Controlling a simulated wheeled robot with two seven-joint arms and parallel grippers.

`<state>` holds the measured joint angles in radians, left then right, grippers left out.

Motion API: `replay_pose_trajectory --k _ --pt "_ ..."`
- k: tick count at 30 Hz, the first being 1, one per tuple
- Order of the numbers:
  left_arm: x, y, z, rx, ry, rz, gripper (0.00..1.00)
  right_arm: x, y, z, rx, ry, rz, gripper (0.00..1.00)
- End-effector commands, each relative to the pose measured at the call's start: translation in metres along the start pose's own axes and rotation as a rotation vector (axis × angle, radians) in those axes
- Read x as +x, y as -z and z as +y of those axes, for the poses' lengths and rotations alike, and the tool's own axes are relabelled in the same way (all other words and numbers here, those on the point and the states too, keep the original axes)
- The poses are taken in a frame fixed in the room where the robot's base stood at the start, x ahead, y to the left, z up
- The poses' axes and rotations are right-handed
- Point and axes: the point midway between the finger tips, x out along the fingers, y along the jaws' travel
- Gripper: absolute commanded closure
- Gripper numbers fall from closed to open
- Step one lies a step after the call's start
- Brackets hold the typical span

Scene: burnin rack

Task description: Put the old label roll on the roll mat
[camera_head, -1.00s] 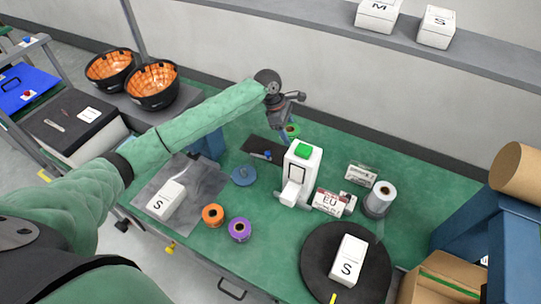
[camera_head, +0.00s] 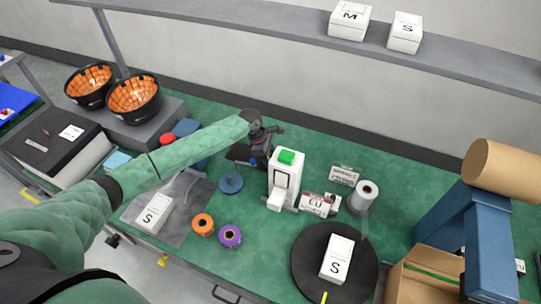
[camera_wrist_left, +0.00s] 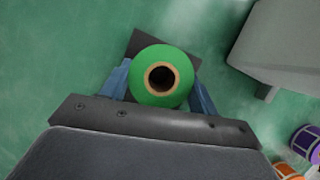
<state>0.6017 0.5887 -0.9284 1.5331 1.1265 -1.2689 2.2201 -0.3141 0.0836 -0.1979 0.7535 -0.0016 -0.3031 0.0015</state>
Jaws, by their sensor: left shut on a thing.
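The green label roll (camera_wrist_left: 180,95), with a brown core, shows in the left wrist view between the blue fingers of my left gripper (camera_wrist_left: 160,88). My left gripper is shut on it. The dark roll mat (camera_wrist_left: 142,42) shows behind the roll, sticking out past its upper edge. I cannot tell whether the roll touches the mat or is held above it. In the head view my left gripper (camera_head: 260,158) is over the mat (camera_head: 238,153), left of the white label printer, and hides the roll. My right gripper is not in view.
The white printer (camera_head: 286,180) with a green top stands close right of my gripper. A blue disc (camera_head: 231,183), an orange roll (camera_head: 203,224) and a purple roll (camera_head: 229,236) lie in front. A round black turntable (camera_head: 308,262) carries a white S box (camera_head: 338,258).

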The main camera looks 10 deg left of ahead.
Motion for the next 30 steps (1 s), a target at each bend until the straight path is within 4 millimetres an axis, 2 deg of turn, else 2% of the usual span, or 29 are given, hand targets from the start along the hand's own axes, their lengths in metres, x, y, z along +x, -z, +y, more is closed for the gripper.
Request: replay_pose_trajectory --k 12,13,16,26,30 --pt "0.004 0.002 0.0 -0.001 0.0 0.0 0.64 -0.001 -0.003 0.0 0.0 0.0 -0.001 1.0" --pt "0.004 0.002 0.0 -0.001 0.0 0.0 0.38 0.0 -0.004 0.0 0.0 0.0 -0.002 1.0" --pt "0.004 0.002 0.0 -0.001 0.0 0.0 0.18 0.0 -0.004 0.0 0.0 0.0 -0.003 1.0" --pt "0.003 0.002 0.0 0.0 -0.001 0.001 0.18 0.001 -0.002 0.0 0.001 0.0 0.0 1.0" --pt "-0.007 0.0 0.0 -0.001 0.0 0.0 0.18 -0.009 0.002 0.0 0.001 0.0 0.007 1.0"
